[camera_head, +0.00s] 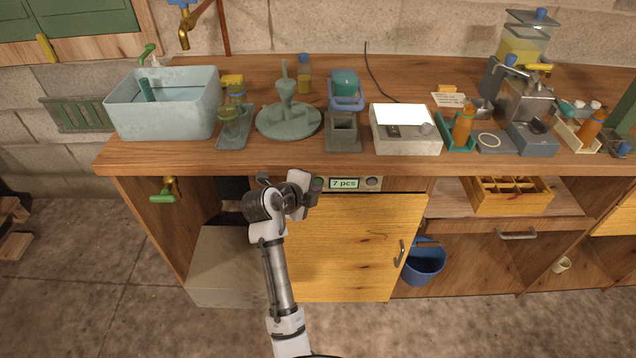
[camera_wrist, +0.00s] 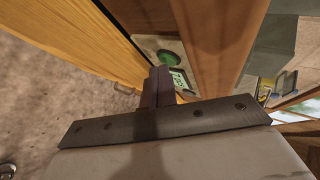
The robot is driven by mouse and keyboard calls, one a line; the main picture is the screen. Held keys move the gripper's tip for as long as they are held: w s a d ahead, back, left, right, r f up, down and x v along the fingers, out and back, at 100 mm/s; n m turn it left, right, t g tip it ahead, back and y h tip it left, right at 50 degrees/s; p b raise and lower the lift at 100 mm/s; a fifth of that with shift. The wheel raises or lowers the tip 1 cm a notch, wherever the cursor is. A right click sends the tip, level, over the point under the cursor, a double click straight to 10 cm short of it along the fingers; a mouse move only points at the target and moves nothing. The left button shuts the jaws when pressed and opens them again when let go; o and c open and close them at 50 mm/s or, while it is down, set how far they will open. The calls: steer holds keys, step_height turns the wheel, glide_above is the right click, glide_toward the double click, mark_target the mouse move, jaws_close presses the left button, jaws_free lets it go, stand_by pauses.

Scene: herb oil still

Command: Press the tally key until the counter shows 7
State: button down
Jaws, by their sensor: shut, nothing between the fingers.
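The counter display (camera_head: 344,184) is on a panel under the worktop's front edge, above the wooden cabinet door, and reads "7 pcs". In the wrist view the display (camera_wrist: 179,80) is partly covered by my fingers. A round green key (camera_wrist: 167,57) sits beside the display on the same panel. My gripper (camera_wrist: 159,72) is shut and empty, its fingertips close to the key and the display. I cannot tell whether the tips touch the key. In the head view my gripper (camera_head: 314,186) is at the left end of the panel and hides part of it.
The worktop (camera_head: 270,158) overhangs just above my gripper. A round dark knob (camera_head: 373,183) is right of the display. The door handle (camera_head: 401,252) sticks out lower right, near a blue bucket (camera_head: 424,262). A grey block (camera_head: 228,262) stands left of my arm.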

steer(key=shift+s, duration=0.55)
steer(key=shift+s, duration=2.55)
